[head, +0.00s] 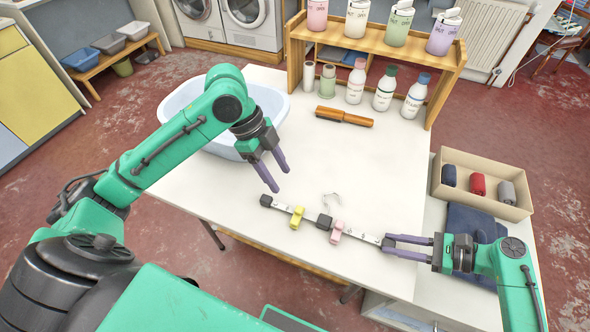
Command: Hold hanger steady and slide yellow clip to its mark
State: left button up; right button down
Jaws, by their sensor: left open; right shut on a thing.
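The hanger (363,236) is a pale bar with dark end pieces and a dark middle block. It lies near the front of the white table, its metal hook (331,199) toward the back. The yellow clip (297,217) sits on the bar left of the middle block, and a pink clip (337,231) sits right of it. My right gripper (387,245) is shut on the hanger's right end. My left gripper (281,180) is open and empty, above the table behind the hanger's left end. The mark for the yellow clip is too small to tell.
A pale blue basin (180,98) stands at the table's back left, behind my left arm. An orange-brown brush-like object (344,117), several bottles (384,89) and a wooden shelf (375,42) are at the back. A box of rolled cloths (483,184) stands at right. The table's middle is clear.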

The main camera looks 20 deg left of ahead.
pick_arm(q)
jog(key=shift+a+r, duration=0.1)
jog(key=shift+r, duration=0.15)
pick_arm(e)
jog(key=c, duration=0.5)
grip_release()
